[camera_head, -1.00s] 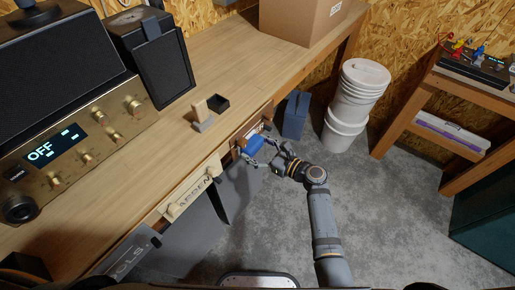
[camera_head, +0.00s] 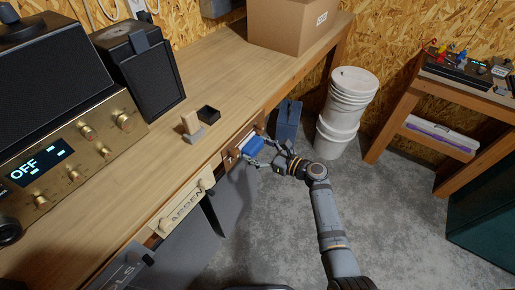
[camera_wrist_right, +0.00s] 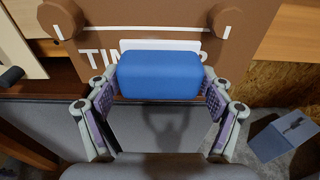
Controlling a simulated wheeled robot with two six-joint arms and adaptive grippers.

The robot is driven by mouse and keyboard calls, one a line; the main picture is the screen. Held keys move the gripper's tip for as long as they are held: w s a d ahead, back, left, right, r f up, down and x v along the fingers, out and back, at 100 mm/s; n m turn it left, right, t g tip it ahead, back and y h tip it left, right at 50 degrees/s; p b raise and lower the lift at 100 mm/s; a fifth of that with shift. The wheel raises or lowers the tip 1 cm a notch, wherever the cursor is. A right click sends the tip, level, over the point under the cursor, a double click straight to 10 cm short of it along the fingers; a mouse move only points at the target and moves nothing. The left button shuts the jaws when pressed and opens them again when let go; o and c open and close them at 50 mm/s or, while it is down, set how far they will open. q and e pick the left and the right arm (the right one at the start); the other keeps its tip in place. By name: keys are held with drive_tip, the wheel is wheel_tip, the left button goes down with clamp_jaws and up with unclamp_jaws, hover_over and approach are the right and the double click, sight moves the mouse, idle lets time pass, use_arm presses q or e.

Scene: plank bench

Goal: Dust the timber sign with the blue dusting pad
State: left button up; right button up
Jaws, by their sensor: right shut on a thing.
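The timber sign (camera_head: 231,155) is a brown board on the bench's front edge, with round knobs at its top corners. In the right wrist view the sign (camera_wrist_right: 150,16) fills the top, with white lines and white letters partly hidden by the pad. My right gripper (camera_head: 257,153) is shut on the blue dusting pad (camera_head: 251,146), in front of the sign's face. In the wrist view the pad (camera_wrist_right: 160,75) sits between both fingers and overlaps the sign's lower part, with a white strip behind it. I cannot tell whether it touches the sign. My left gripper is out of view.
A cream sign marked ARDEN (camera_head: 184,208) hangs beside the timber sign, above grey panels. A wooden block (camera_head: 190,122) and a small black tray (camera_head: 208,114) stand on the bench above. White buckets (camera_head: 345,105) and a blue-grey container (camera_head: 288,119) stand on the floor to the right.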

drive_tip(key=s+a+p, duration=0.2)
drive_tip(key=s, duration=0.1)
drive_tip(key=shift+s+a+r, duration=0.1)
drive_tip(key=shift+r, duration=0.1)
drive_tip(key=shift+f, duration=0.2)
drive_tip(key=w+d, duration=0.1)
drive_tip(key=w+b, duration=0.1)
drive_tip(key=shift+w+d+f, duration=0.1)
drive_tip(key=shift+w+d, duration=0.2)
drive_tip(key=shift+d, duration=0.1)
drive_tip(key=shift+w+d, duration=0.35)
drive_tip(key=shift+w, duration=0.05)
drive_tip(key=shift+r, duration=0.2)
drive_tip(key=shift+w, duration=0.1)
drive_tip(key=shift+a, duration=0.1)
